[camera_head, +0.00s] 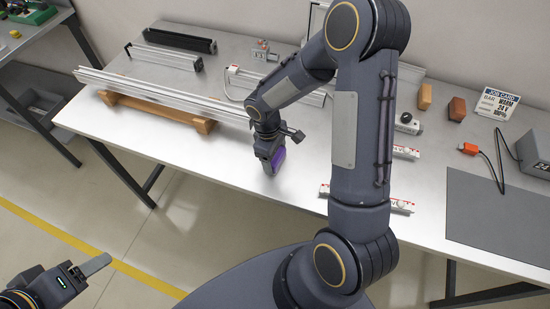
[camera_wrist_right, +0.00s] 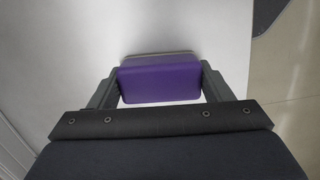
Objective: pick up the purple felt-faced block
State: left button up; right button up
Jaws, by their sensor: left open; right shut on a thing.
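The purple felt-faced block (camera_wrist_right: 160,82) sits between the two fingers of my right gripper (camera_wrist_right: 160,88) in the right wrist view. In the head view the block (camera_head: 279,159) shows as a small purple patch at my right gripper (camera_head: 273,165), over the front part of the grey table. My right gripper is shut on it. I cannot tell whether the block touches the table top. My left gripper (camera_head: 97,265) is at the lower left, open and empty, over the floor and away from the table.
A long light bar (camera_head: 160,92) rests on a wooden stand (camera_head: 160,111) at the left. A brown block (camera_head: 457,109) and an orange block (camera_head: 425,96) stand at the back right, near a job card (camera_head: 496,104). A dark grey mat (camera_head: 495,215) covers the right front. My right arm hides the middle.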

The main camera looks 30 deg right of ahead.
jog(key=shift+r, duration=0.15)
jog(key=shift+w+r, duration=0.1)
jog(key=shift+r, duration=0.15)
notch_tip(320, 180, up, 3)
jog(key=shift+a+f+b, duration=0.1)
jog(key=shift+f+b, duration=0.1)
jog(key=shift+b, duration=0.5)
jog(key=w+a+r+b, duration=0.1)
jog(key=a+r+b, duration=0.1)
jog(key=a+r, duration=0.7)
jog(key=a, duration=0.4)
jog(key=shift+a+r, duration=0.35)
jog(key=shift+a, duration=0.05)
